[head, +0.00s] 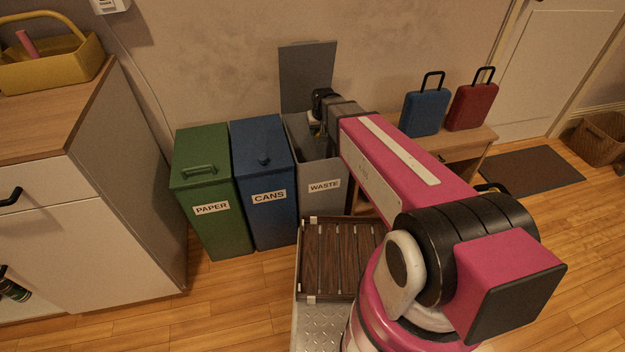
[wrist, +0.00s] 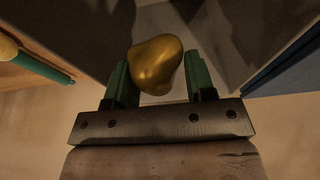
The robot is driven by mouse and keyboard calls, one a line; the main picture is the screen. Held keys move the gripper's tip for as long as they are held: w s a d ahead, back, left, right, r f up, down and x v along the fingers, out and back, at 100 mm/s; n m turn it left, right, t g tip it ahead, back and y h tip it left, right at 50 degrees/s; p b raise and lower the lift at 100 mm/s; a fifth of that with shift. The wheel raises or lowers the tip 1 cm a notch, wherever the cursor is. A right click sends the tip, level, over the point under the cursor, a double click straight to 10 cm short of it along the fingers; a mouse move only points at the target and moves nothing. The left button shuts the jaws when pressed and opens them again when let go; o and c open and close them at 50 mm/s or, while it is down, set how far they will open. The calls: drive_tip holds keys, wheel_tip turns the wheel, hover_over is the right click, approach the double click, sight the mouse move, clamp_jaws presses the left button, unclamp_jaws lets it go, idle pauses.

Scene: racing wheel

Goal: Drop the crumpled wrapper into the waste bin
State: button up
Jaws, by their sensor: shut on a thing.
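The crumpled wrapper (wrist: 156,61) is a shiny gold lump in the wrist view. It sits between the green fingers of my gripper (wrist: 158,80), which is shut on it. In the head view my gripper (head: 316,128) is over the open top of the grey waste bin (head: 323,200), near its back. The bin is labelled WASTE and its lid (head: 307,75) stands upright behind it. My arm covers the right part of the bin, and I cannot make out the wrapper clearly in the head view.
A closed blue CANS bin (head: 264,215) and a closed green PAPER bin (head: 212,225) stand left of the waste bin. A low bench (head: 463,140) with a blue suitcase (head: 425,112) and a red suitcase (head: 471,106) stands to the right. A cabinet (head: 85,225) is at the left.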

drive_tip(key=o, duration=1)
drive_tip(key=v, duration=1)
drive_tip(key=shift+s+r, duration=0.15)
drive_tip(key=shift+r, duration=0.2)
drive_tip(key=s+d+f+m+g, duration=0.1)
drive_tip(key=s+d+f, duration=0.2)
drive_tip(key=s+d, duration=0.2)
drive_tip(key=s+d+f+m+g, duration=0.1)
drive_tip(key=s+d+f, duration=0.2)
drive_tip(key=s+d, duration=0.2)
drive_tip(key=s+d+f+m+g+h, duration=0.1)
drive_tip(key=s+d+f, duration=0.2)
drive_tip(key=s+d, duration=0.2)
drive_tip(key=shift+s+d, duration=0.15)
drive_tip(key=shift+d, duration=1.4)
